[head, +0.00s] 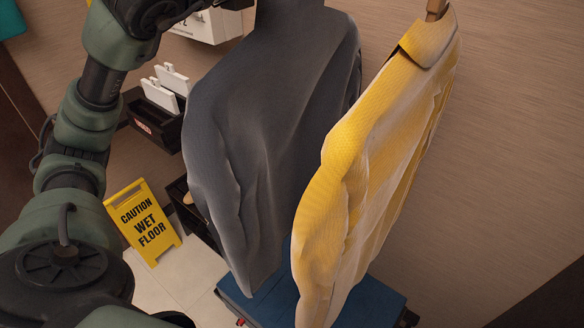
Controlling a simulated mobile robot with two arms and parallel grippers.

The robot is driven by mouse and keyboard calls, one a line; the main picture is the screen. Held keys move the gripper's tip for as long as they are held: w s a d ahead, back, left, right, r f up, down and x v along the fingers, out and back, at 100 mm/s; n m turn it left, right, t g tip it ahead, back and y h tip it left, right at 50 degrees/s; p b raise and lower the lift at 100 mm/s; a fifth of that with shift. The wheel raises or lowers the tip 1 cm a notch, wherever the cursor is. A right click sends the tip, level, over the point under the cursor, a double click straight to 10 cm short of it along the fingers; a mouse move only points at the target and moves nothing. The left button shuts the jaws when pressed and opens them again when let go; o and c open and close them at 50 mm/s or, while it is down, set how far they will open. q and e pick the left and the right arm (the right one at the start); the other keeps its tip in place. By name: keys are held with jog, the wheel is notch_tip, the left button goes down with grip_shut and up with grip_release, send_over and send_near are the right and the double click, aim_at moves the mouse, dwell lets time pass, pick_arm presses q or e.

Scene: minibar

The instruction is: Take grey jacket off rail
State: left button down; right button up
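The grey jacket (265,130) hangs upright in the middle of the head view. Its top runs up to the upper edge of the picture, so the rail and its hanger hook are out of view. A yellow jacket (375,160) hangs close beside it on the right, with part of a wooden hanger (436,10) showing at its collar. My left arm comes in from the left and reaches up to the top edge, left of the grey jacket's shoulder. The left gripper's fingers are cut off by the top edge. My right gripper does not show.
A yellow wet floor sign (143,222) stands on the tiled floor at the left. Dark shelves (155,118) with white items are on the wall behind my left arm. A blue surface (375,305) lies below the jackets. The wall at the right is bare.

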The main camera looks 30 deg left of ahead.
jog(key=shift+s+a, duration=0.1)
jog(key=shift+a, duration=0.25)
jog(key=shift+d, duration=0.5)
pick_arm(q)
jog(key=shift+r, duration=0.1)
dwell(0.4)
jog(key=shift+s+r, duration=0.1)
jog(key=shift+r, duration=0.1)
jog(key=s+r, duration=0.3)
jog(key=s, duration=0.4)
jog(key=s+a+r+p, duration=0.1)
jog(key=s+r, duration=0.3)
jog(key=s, duration=0.2)
jog(key=shift+s+r, duration=0.3)
jog(key=shift+s, duration=0.1)
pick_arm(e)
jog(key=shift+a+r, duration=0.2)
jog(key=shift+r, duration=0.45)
pick_arm(q)
jog(key=shift+a+r+p, duration=0.1)
jog(key=shift+r+p, duration=0.05)
jog(key=shift+p, duration=0.15)
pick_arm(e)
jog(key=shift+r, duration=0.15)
